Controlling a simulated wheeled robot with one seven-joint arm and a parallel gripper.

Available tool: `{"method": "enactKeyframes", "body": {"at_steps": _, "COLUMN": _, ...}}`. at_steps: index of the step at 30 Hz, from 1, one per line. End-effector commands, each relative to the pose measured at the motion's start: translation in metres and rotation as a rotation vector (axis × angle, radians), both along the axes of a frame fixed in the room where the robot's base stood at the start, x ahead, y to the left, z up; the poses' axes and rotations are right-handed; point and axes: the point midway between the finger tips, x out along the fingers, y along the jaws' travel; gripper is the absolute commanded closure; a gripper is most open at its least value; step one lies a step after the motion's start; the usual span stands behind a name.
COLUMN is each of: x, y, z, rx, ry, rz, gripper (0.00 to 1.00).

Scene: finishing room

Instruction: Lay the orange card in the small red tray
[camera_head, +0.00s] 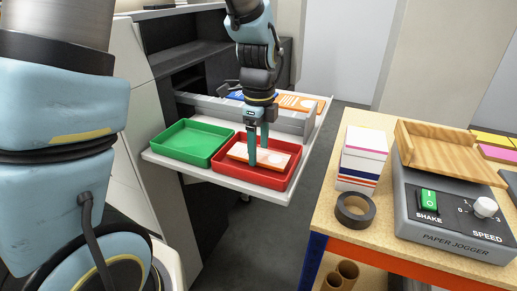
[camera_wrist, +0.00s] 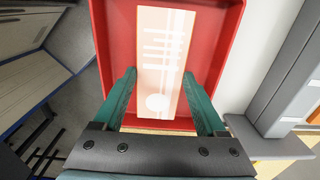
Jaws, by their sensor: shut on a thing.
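The orange card (camera_head: 278,160) has white print and shows pale orange. My gripper (camera_head: 258,158) is shut on it, one finger at each long edge, as the wrist view shows with the card (camera_wrist: 160,60) between the green fingertips (camera_wrist: 160,73). The card is within the outline of the small red tray (camera_head: 224,178), whose red floor and walls (camera_wrist: 115,40) surround it in the wrist view. I cannot tell whether the card touches the tray floor. The fingers hide part of the card in the head view.
A green tray (camera_head: 190,144) sits left of the red one on a pale shelf (camera_head: 250,191). Behind a grey divider (camera_head: 292,120) lie blue and orange cards (camera_head: 297,102). At right, a wooden bench holds a card stack (camera_head: 362,155), a tape roll (camera_head: 355,208) and a paper jogger (camera_head: 455,225).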

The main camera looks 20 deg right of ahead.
Motion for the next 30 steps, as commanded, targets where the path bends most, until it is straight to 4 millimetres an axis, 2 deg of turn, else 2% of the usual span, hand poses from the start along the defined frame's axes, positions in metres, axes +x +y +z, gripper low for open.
{"method": "enactKeyframes", "body": {"at_steps": 3, "x": 0.0, "y": 0.0, "z": -0.011, "rx": 0.001, "ry": 0.0, "rz": 0.001, "gripper": 0.79}}
{"method": "enactKeyframes", "body": {"at_steps": 15, "x": 0.0, "y": 0.0, "z": -0.017, "rx": 0.0, "ry": 0.0, "rz": 0.001, "gripper": 0.79}}
{"method": "enactKeyframes", "body": {"at_steps": 16, "x": 0.0, "y": 0.0, "z": -0.016, "rx": -0.001, "ry": -0.001, "rz": 0.001, "gripper": 0.23}}
{"method": "enactKeyframes", "body": {"at_steps": 22, "x": 0.0, "y": 0.0, "z": -0.015, "rx": -0.001, "ry": -0.001, "rz": 0.001, "gripper": 0.01}}
{"method": "enactKeyframes", "body": {"at_steps": 30, "x": 0.0, "y": 0.0, "z": -0.013, "rx": -0.001, "ry": -0.001, "rz": 0.001, "gripper": 0.0}}
